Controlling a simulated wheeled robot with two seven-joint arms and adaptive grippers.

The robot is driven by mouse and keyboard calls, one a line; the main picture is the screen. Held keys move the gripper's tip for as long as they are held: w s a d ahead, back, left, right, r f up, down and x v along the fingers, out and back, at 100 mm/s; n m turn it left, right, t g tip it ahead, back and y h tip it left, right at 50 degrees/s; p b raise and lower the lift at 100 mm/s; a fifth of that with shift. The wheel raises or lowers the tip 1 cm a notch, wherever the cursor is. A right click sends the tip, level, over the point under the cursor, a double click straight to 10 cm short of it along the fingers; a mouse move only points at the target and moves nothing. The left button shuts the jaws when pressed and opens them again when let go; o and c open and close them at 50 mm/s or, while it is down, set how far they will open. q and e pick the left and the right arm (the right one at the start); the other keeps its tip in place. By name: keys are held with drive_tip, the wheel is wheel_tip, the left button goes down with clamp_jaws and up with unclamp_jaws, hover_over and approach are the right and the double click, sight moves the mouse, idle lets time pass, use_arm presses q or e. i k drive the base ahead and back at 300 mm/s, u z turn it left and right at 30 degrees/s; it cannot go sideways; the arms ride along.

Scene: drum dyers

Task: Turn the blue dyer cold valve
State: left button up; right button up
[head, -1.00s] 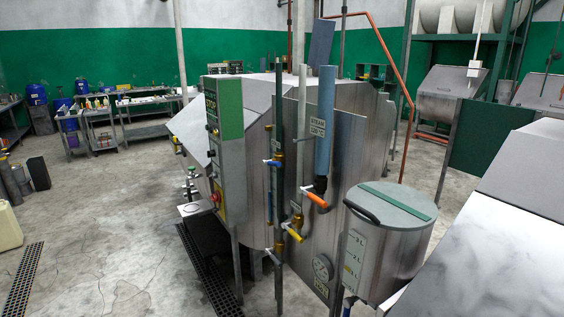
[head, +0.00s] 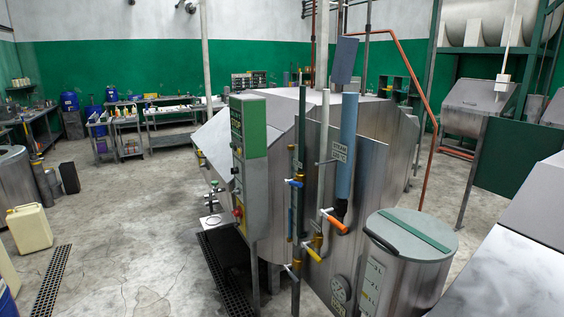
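The steel drum dyer (head: 275,125) stands in the middle of the head view, with a green-topped control panel (head: 249,150) on its near corner. To the right of the panel are upright pipes with valves. One valve has a blue handle (head: 294,183) on a dark green pipe, a yellow-handled valve (head: 312,254) is lower, and an orange-handled valve (head: 338,225) is under the thick blue pipe marked steam (head: 347,140). Another small valve (head: 291,271) is low on the dark pipe. I cannot read which is the cold valve. Neither of my grippers is in view.
A lidded steel tank (head: 410,255) stands right of the valves, before a pale sloped surface (head: 510,275). Floor grates (head: 50,282) and (head: 228,275) lie left of the dyer. A cream jerrycan (head: 30,228) stands far left. The floor between is open.

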sight(291, 182)
drive_tip(key=u, duration=0.45)
drive_tip(key=i, duration=1.15)
drive_tip(key=z, duration=0.25)
drive_tip(key=i, duration=1.2)
drive_tip(key=z, duration=0.75)
